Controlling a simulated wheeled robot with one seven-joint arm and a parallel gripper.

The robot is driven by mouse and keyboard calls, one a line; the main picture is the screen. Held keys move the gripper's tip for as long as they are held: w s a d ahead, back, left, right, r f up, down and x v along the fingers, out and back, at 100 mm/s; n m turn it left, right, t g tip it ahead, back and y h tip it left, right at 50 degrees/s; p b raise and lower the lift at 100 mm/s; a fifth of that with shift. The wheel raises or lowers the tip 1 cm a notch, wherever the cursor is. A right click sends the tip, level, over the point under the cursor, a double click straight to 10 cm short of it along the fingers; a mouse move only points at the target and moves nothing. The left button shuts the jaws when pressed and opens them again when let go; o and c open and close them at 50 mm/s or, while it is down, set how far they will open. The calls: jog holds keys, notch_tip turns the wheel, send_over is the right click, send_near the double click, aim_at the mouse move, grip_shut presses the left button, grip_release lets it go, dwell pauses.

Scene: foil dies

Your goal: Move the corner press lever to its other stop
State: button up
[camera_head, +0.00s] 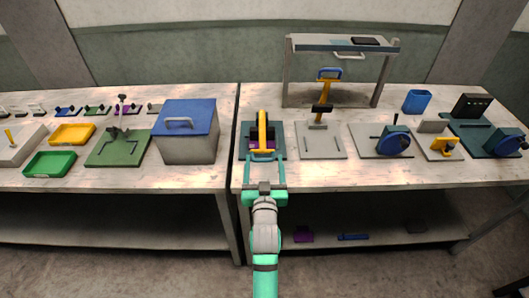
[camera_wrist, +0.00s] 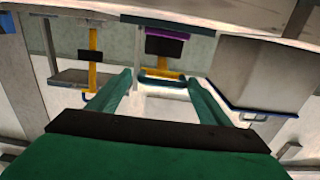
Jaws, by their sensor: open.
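A press with a yellow lever (camera_head: 263,120) stands on a dark teal base plate (camera_head: 279,138), at the front left of the right-hand bench. It has a dark block and purple parts by the lever. In the wrist view its purple part (camera_wrist: 170,33) shows at the top. A second device, with an upright yellow lever (camera_head: 325,91), stands on a grey plate (camera_head: 320,145) to its right. I cannot tell by name which is the corner press. My gripper (camera_head: 266,158) is open and empty at the front edge of the teal plate. Contact cannot be told.
A grey box with a blue lid (camera_head: 188,114) stands close on the left. A grey shelf frame (camera_head: 340,45) rises behind the second device. A green tray (camera_head: 50,164) and a yellow tray (camera_head: 72,134) lie far left.

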aim_at(263, 150)
jog(key=shift+w+a, duration=0.15)
jog(key=shift+w, duration=2.55)
